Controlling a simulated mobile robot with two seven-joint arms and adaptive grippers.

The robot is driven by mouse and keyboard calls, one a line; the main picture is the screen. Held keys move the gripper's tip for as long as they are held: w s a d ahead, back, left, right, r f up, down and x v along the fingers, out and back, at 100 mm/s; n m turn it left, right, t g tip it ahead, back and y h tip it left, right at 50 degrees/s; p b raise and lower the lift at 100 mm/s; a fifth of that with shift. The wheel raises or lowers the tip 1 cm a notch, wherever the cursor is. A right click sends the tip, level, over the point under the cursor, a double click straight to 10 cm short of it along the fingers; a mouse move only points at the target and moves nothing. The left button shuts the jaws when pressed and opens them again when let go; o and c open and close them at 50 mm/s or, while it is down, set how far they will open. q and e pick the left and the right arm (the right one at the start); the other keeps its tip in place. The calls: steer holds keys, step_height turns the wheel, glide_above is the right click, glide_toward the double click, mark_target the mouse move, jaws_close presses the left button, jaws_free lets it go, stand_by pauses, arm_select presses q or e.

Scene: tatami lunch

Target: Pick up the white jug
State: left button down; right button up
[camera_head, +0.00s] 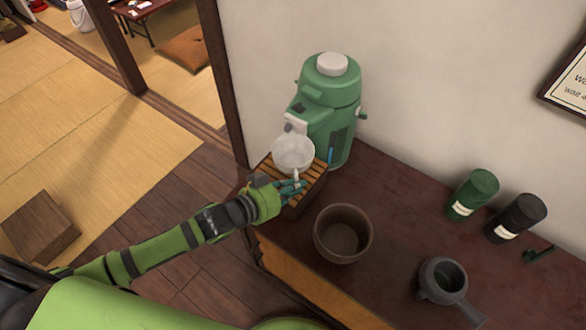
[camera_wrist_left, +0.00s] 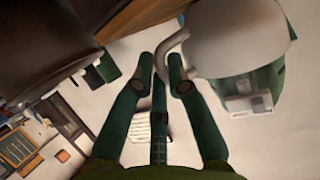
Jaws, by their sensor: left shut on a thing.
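The white jug (camera_head: 293,152) is at the spout of the green dispenser (camera_head: 331,100), over the slatted wooden tray (camera_head: 316,177). I cannot tell whether its base touches the slats. My left gripper (camera_head: 291,186) is at the jug's near side, shut on its handle. In the left wrist view the jug (camera_wrist_left: 235,38) fills the upper right, with its curved handle at the fingers of my left gripper (camera_wrist_left: 162,72). My right gripper is not in view.
A brown bowl (camera_head: 343,233) stands close to the right of my left gripper. A dark grey pot with a handle (camera_head: 441,279), a green canister (camera_head: 472,194) and a black canister (camera_head: 516,217) stand farther right on the dark counter (camera_head: 400,215). The wall is behind.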

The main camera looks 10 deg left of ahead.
arm_select(q)
steer(key=shift+r, duration=0.15)
steer(key=shift+r, duration=1.6)
steer(key=s+a+b, duration=0.2)
steer(key=s+a, duration=0.8)
steer(key=s, duration=0.4)
steer(key=shift+s+a, duration=0.15)
steer(key=shift+s, duration=0.1)
steer(key=shift+a, duration=0.1)
